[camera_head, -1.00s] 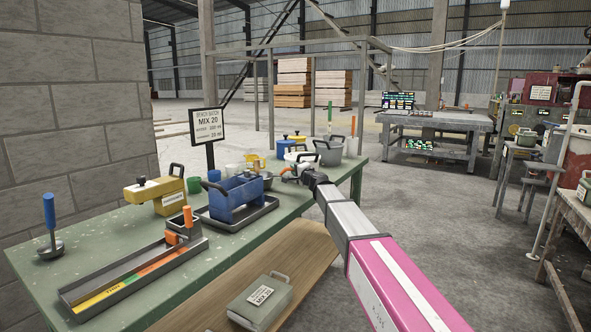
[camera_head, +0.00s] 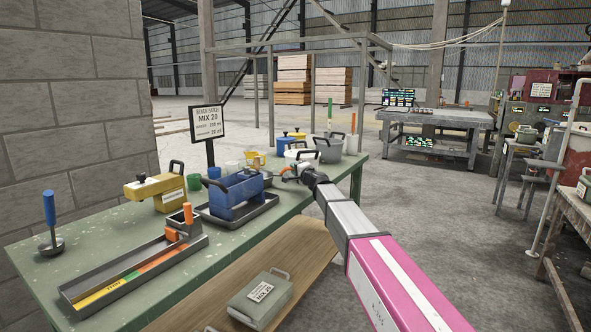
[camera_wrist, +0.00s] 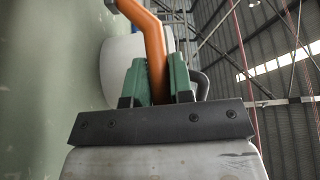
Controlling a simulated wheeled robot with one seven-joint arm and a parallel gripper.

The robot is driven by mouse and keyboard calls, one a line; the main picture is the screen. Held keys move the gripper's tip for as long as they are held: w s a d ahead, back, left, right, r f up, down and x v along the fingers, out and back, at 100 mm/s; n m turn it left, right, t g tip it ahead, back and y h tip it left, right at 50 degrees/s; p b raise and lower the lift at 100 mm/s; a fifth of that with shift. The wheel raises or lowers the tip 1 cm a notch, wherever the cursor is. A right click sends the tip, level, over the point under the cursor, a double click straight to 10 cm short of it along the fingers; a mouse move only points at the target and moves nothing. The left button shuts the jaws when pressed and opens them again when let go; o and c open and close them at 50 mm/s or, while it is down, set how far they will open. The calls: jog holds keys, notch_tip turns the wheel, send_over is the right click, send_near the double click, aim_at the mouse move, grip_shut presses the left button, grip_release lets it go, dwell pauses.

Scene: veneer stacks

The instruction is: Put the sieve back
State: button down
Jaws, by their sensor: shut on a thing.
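My gripper (camera_wrist: 152,85) is shut on a bent orange handle (camera_wrist: 153,40) in the wrist view. The handle rises between the green finger pads and bends to the upper left. I cannot tell for sure that it belongs to the sieve, as no mesh shows. In the head view my gripper (camera_head: 299,173) is over the far right part of the green bench (camera_head: 112,240), close to a white pot (camera_head: 297,157). What it holds is small and partly hidden there. A pale round surface (camera_wrist: 118,68) shows behind the handle in the wrist view.
A grey bucket (camera_head: 329,150) is farther back. A grey-green case (camera_head: 260,300) lies on the lower shelf.

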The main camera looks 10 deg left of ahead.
jog(key=c, duration=0.9)
grip_release()
jog(key=shift+s+d, duration=0.1)
jog(key=shift+s, duration=0.05)
